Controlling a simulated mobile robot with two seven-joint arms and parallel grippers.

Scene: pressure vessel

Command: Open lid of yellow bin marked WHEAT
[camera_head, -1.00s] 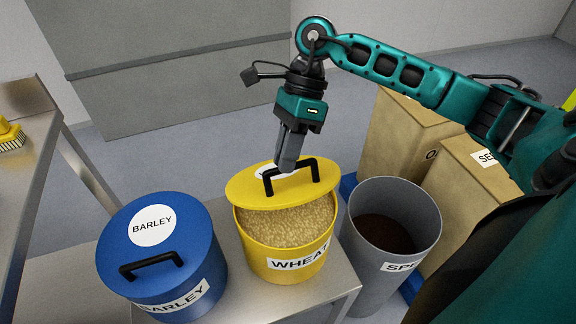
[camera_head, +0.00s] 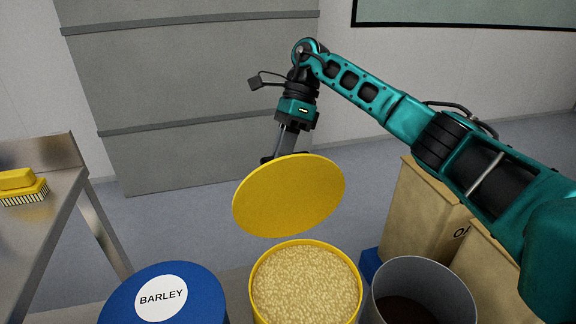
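The yellow bin (camera_head: 257,307) stands at the bottom centre, uncovered and full of pale grain. Its WHEAT label is out of view now. The yellow lid (camera_head: 289,196) is in the air above and behind the bin, tilted steeply with its underside facing me, apart from the rim. My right gripper (camera_head: 283,150) is behind the lid's upper edge. The lid hides the fingertips and most of the handle; the lid hangs from this gripper, so it is shut on the handle. My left gripper is not in view.
A blue BARLEY bin (camera_head: 198,300) with its lid on stands at left. A grey bin (camera_head: 425,275) with dark contents stands at right, beside cardboard boxes (camera_head: 420,212). A steel table (camera_head: 40,222) with a yellow brush (camera_head: 22,188) is at far left. Floor behind is free.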

